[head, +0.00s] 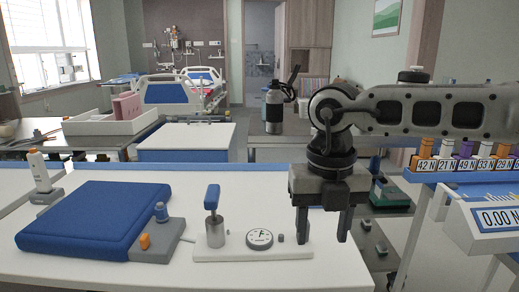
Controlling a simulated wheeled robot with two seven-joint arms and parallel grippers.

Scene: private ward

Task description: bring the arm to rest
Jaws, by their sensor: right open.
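My right arm (430,108) comes in from the right side of the head view. My right gripper (323,228) points down with its two fingers apart. It is empty, over the right part of the white table (130,270). The left finger overlaps the right end of a white base plate (210,253) in the picture; I cannot tell whether they touch. That plate carries a metal post with a blue handle (212,198) and a round dial (259,239). My left gripper is not in view.
A blue pad (95,220) lies on the table's left, beside a grey block with an orange knob (145,241). A rack of labelled colored handles (465,150) and a display reading 0.00 N (497,216) stand at right.

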